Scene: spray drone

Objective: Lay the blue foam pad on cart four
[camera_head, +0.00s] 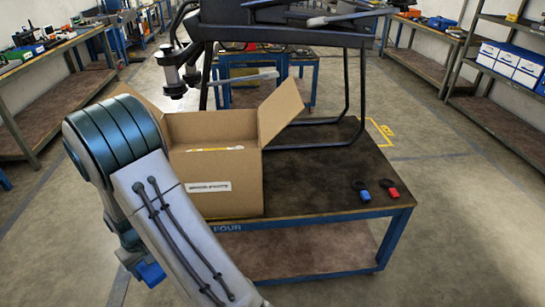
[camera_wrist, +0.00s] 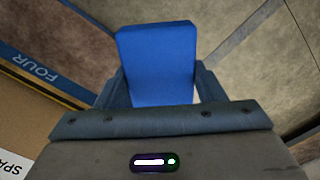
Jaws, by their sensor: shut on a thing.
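The blue foam pad (camera_wrist: 157,60) is a flat rectangular block, held between the two fingers of my gripper (camera_wrist: 160,88) in the wrist view. In the head view, a small part of the pad (camera_head: 150,273) shows at the lower left, with my gripper (camera_head: 130,258) mostly hidden behind my arm. Cart four (camera_head: 325,185) has a dark top, a blue frame and the word FOUR on its front rail. The rail (camera_wrist: 38,70) shows at the left in the wrist view. The pad is beside the cart, apart from its top.
An open cardboard box (camera_head: 235,180) stands on the cart's left part. A black drone (camera_head: 290,30) stands over the cart on tall legs. Small blue (camera_head: 364,195) and red (camera_head: 392,193) items lie at the right front. Bare top lies between box and items.

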